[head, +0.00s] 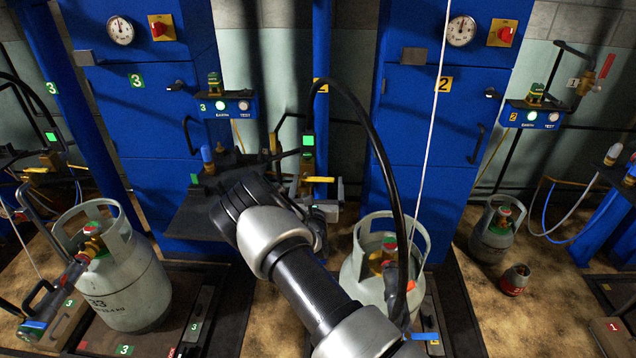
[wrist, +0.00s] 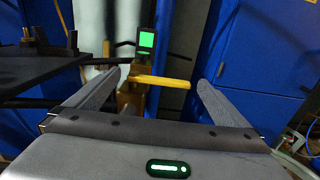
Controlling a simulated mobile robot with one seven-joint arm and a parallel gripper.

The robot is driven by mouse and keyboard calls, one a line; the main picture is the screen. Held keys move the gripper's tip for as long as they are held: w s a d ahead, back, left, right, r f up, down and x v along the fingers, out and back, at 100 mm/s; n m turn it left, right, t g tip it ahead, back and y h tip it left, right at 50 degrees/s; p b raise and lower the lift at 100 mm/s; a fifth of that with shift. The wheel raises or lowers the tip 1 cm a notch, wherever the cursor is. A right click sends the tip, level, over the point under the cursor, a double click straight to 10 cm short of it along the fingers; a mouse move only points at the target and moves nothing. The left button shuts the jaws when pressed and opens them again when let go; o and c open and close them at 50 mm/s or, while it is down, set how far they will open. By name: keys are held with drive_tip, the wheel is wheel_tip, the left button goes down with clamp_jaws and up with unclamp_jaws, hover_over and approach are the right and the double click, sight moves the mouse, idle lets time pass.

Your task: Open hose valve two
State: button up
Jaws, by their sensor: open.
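A yellow lever (wrist: 160,81) lies roughly level in the wrist view, reaching right from a brass valve body (wrist: 130,100). A lit green indicator (wrist: 147,38) is above it. In the head view the indicator (head: 308,140) and the yellow lever (head: 319,180) show by the post with the yellow number 2 label (head: 320,85). My gripper (wrist: 160,77) is open and empty, its fingertips on either side of the lever in the picture. I cannot tell whether the lever is between the fingers or beyond them.
A black hose (head: 375,150) arches from the post down to a grey cylinder (head: 421,240). A dark shelf (head: 190,215) is left of the valve. Blue cabinet two (head: 425,140) is to the right. Another cylinder (head: 130,290) stands at left.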

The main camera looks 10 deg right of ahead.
sight(318, 180)
drive_tip(key=shift+w+d+b, duration=0.15)
drive_tip(key=shift+w, duration=0.6)
drive_tip(key=shift+w+d+b, duration=0.15)
drive_tip(key=shift+w, duration=0.6)
drive_tip(key=shift+c, duration=0.3)
drive_tip(key=c, duration=1.4)
